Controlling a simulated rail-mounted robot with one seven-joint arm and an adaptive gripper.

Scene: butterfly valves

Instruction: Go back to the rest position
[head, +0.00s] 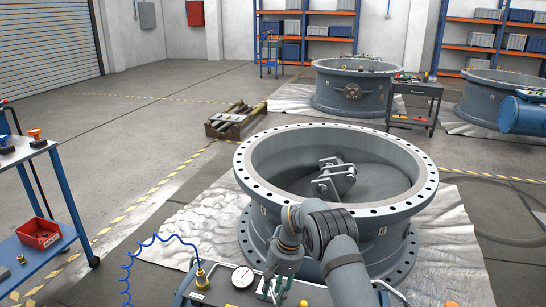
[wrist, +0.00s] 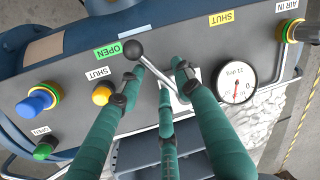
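My gripper (head: 275,287) hangs over the control panel (head: 205,284) at the bottom of the head view. In the wrist view its teal fingers (wrist: 160,78) are spread apart, with nothing seen between them but the panel and part of a lever. The lever (wrist: 152,66) has a black ball knob (wrist: 133,49) beside the green OPEN label (wrist: 122,51). Its rod slants down right behind the fingertips to a white plate. I cannot tell whether a finger touches it. A second SHUT label (wrist: 221,17) is at the upper right.
The panel carries a pressure gauge (wrist: 236,84), blue (wrist: 36,103), yellow (wrist: 102,93) and green (wrist: 43,150) buttons, and a brass air fitting (wrist: 290,28). The large valve body (head: 400,207) stands just beyond my arm.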

